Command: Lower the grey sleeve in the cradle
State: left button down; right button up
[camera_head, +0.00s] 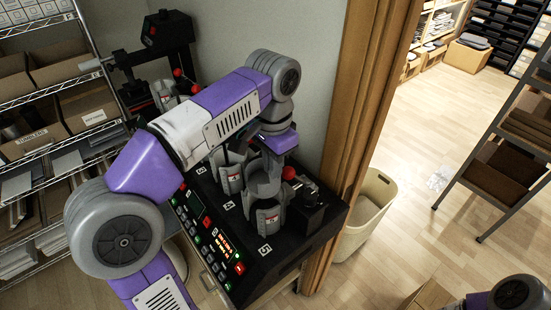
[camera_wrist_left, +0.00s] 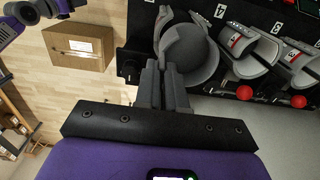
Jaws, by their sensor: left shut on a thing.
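The grey sleeve (camera_head: 262,183) is in my left gripper, upright in or just above the nearest cradle (camera_head: 268,220) of the black press bench. In the left wrist view the sleeve (camera_wrist_left: 198,62) shows as a grey round body, with the curved cradle arms (camera_wrist_left: 172,22) beside it. My left gripper (camera_wrist_left: 165,82) is shut on the sleeve's near side. I cannot tell how deep the sleeve sits. My right gripper is out of view; only part of that arm shows at the lower right.
More cradles with white labels (camera_head: 231,178) stand close behind. A lever with a red knob (camera_head: 289,173) is right beside the held sleeve. A lit control panel (camera_head: 208,232) lines the bench's left side. A cream bin (camera_head: 364,214) and a door frame are to the right.

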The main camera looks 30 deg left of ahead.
aim_at(274, 181)
pick_arm(q)
notch_tip(274, 181, down, 2)
jog(key=shift+w+f+b, duration=0.15)
jog(key=shift+f+b, duration=0.1)
jog(key=shift+b, duration=0.6)
notch_tip(274, 181, down, 3)
jog(key=b, duration=0.2)
jog(key=shift+r+b, duration=0.2)
jog(key=shift+b, duration=0.15)
jog(key=shift+f+b, duration=2.1)
jog(key=shift+f, duration=1)
jog(key=c, duration=1.1)
grip_release()
jog(key=shift+c, duration=0.2)
jog(key=shift+r, duration=0.1)
notch_tip(274, 181, up, 8)
jog(key=shift+f+p, duration=0.25)
jog(key=shift+p, duration=0.7)
